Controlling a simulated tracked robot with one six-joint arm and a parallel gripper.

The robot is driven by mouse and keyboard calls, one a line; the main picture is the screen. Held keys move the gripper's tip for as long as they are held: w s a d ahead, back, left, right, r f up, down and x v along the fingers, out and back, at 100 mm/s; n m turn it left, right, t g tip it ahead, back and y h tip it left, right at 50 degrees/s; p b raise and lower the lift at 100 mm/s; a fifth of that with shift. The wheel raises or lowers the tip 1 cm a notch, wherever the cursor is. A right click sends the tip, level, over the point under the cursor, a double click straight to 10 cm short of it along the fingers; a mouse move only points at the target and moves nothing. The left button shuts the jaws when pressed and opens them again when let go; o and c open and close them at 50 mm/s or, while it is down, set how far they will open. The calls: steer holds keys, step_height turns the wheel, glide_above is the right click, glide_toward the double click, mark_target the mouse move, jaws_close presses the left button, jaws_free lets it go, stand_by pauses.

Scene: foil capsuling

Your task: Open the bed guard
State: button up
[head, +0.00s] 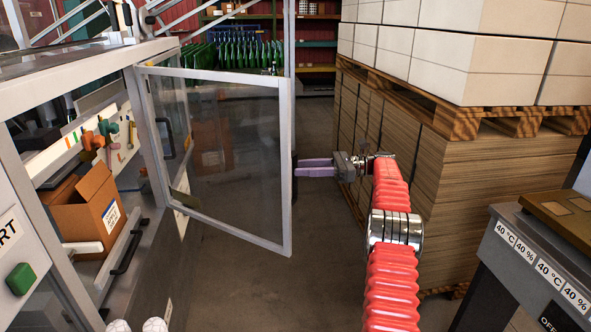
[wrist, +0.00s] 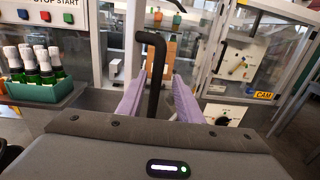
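A clear guard door in a grey metal frame (head: 288,215) stands swung out from the machine at the left in the head view. My gripper (head: 299,167), with its purple fingers, is at the door's free right edge. In the wrist view a black bar handle (wrist: 154,70) rises between the two fingers. The fingers are apart, with a visible gap to the handle on the right side, so the gripper looks open around it. The handle's lower end is hidden behind the gripper body. In the head view the handle is mostly hidden by the door frame.
An open cardboard box (head: 85,215) sits inside the machine. Stacked cartons on pallets (head: 490,185) stand close to the right of my arm. A control cabinet (head: 545,265) is at the front right. Green bottles (head: 235,55) stand behind the door. Floor is clear below the door.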

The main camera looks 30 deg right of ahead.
steer(key=shift+v, duration=2.2)
